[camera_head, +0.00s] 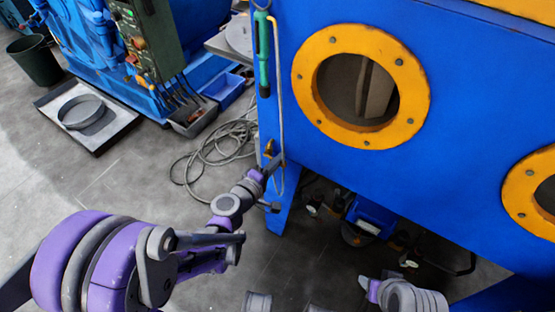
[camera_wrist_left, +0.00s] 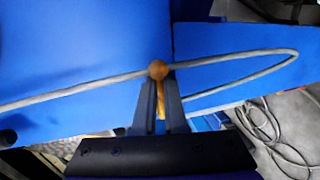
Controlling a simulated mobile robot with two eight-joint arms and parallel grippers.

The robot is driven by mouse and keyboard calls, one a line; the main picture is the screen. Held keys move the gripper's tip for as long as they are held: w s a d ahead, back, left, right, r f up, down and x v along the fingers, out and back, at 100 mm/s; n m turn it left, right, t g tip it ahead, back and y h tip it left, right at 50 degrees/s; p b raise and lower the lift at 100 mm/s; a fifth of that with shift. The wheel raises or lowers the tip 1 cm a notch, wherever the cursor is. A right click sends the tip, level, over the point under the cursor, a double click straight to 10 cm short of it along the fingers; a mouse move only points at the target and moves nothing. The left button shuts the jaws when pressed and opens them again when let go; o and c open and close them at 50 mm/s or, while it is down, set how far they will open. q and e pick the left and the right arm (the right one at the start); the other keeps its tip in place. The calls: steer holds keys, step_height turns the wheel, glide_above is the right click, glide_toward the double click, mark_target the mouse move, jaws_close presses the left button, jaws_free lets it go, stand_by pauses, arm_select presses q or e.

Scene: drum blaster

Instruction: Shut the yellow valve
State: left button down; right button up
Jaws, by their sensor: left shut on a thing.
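The yellow valve (camera_wrist_left: 158,70) shows in the left wrist view, with a round yellow-brown knob and a narrow handle below it. My left gripper (camera_wrist_left: 160,92) is shut on the valve's handle, which lies between its fingers. In the head view my left gripper (camera_head: 271,165) reaches the left edge of the blue cabinet, at the valve, which is small and partly hidden there. A grey hose (camera_wrist_left: 225,58) runs past the knob. My right gripper (camera_head: 370,286) is at the bottom of the head view, only partly seen, and its jaws cannot be made out.
The blue cabinet (camera_head: 450,95) with round yellow-rimmed ports (camera_head: 415,80) fills the right side. A green-handled tool (camera_head: 262,50) hangs at its left edge. Coiled cable (camera_head: 212,155) lies on the floor. A tray with a round pan (camera_head: 82,112) stands at left.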

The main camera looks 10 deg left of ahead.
arm_select(q)
steer(key=shift+s+d, duration=0.2)
steer(key=shift+d, duration=0.1)
steer(key=c, duration=0.9)
jaws_free()
steer(key=shift+o, duration=0.2)
steer(key=shift+a, duration=0.1)
steer(key=p+v, duration=0.1)
steer(key=v, duration=0.9)
steer(key=shift+s, duration=0.3)
steer(key=shift+a+r, duration=0.1)
